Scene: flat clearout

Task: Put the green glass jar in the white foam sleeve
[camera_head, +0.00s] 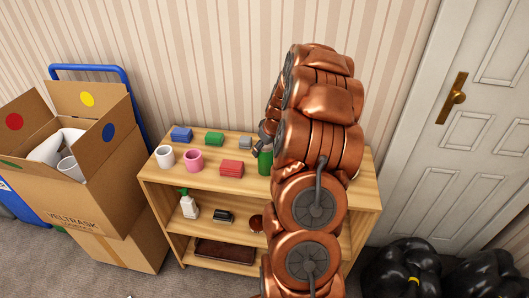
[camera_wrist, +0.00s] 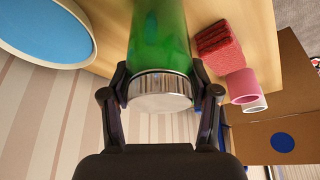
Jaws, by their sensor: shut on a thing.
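The green glass jar (camera_head: 265,160) stands at the top of the wooden shelf unit, partly hidden behind my copper-coloured arm. In the wrist view the jar (camera_wrist: 158,45) shows its green body and a silver lid (camera_wrist: 160,90). My gripper (camera_wrist: 160,82) is shut on the jar near its lid, one finger on each side. In the head view my gripper (camera_head: 262,146) is mostly hidden by my arm. White curved pieces (camera_head: 58,146) show inside the open cardboard box at the left; I cannot tell which one is the foam sleeve.
The cardboard box (camera_head: 60,205) has raised flaps with coloured dots. On the shelf top (camera_head: 222,182) stand a white cup (camera_head: 165,157), a pink cup (camera_head: 193,161), a red block (camera_head: 231,169) and several folded blocks. Black bags (camera_head: 402,268) lie by the door (camera_head: 480,110).

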